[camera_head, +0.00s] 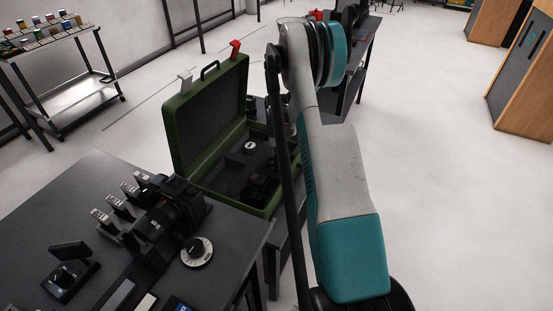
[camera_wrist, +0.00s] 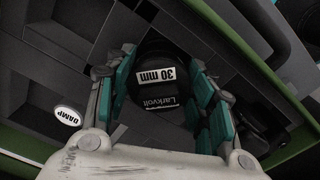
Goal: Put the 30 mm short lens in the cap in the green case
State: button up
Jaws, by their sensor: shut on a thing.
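My gripper (camera_wrist: 163,78) is shut on a short black lens (camera_wrist: 158,88) marked "30 mm" and "Larkvolt" in the wrist view. Teal finger pads flank the lens on both sides. The lens is over the dark compartments of the green case (camera_wrist: 24,145); I cannot tell whether it touches the bottom. A cap cannot be told apart from the black lens. In the head view the green case (camera_head: 228,202) stands open with its lid up. My arm hides the right part of the case, and the gripper and held lens do not show clearly there.
A white round "DAMP" disc (camera_wrist: 68,115) lies in the case, left of my gripper. A black object (camera_wrist: 258,128) sits to its right. A dark table (camera_head: 40,205) left of the case holds a black camera rig (camera_head: 170,215) and a round dial (camera_head: 197,251).

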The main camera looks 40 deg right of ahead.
jog(key=shift+r, duration=0.55)
jog(key=shift+b, duration=0.3)
dwell(1.6)
jog(key=shift+f+b, duration=0.35)
jog(key=shift+f, duration=0.4)
jog(key=o, duration=1.3)
jog(key=shift+o, duration=0.2)
jog(key=shift+r, duration=0.15)
notch_tip(320, 180, up, 12)
jog(key=shift+f, duration=0.1)
